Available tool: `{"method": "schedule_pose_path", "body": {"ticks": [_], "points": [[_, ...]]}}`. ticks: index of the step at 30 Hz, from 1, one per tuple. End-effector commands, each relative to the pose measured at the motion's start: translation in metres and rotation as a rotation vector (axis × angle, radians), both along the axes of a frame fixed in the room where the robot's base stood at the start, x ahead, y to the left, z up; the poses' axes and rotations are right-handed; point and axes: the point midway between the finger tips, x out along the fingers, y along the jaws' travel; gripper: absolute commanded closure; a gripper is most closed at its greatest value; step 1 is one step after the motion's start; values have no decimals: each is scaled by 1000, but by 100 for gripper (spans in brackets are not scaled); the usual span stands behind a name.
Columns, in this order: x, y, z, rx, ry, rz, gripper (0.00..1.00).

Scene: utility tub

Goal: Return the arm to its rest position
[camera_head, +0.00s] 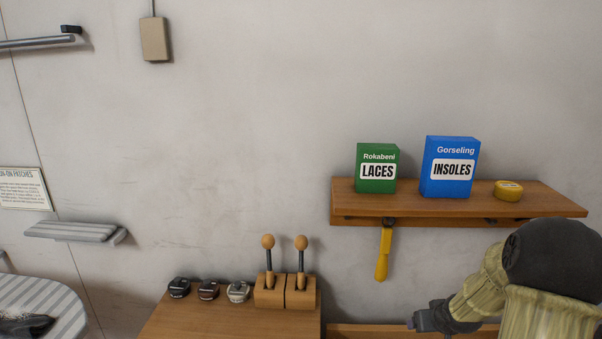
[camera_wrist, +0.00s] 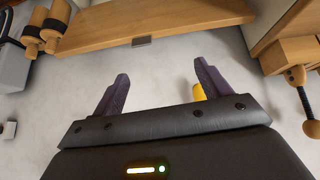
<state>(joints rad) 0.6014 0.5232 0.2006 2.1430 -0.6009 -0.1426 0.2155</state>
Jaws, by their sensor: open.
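My arm is at the lower right of the head view, and my gripper (camera_head: 421,322) shows there as a small dark end pointing left, partly cut off by the arm and low in the picture. In the wrist view my gripper (camera_wrist: 160,88) has its two dark purple fingers wide apart, with nothing held between them. A yellow piece (camera_wrist: 199,92) shows just beside the right finger, partly hidden; I cannot tell whether it touches.
A wooden shelf (camera_head: 350,209) holds a green laces box (camera_head: 377,169), a blue insoles box (camera_head: 450,168) and a yellow tin (camera_head: 508,191). A yellow-handled tool (camera_head: 382,255) hangs below. Left of my arm stand two ball-topped levers (camera_head: 285,292).

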Motion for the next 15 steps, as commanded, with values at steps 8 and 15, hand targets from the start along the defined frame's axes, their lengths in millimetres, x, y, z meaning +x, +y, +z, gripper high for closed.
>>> {"method": "schedule_pose_path", "body": {"ticks": [8, 15], "points": [[-81, 105, 79, -18, 197, 23, 24], [-169, 174, 119, 39, 345, 51, 24]]}}
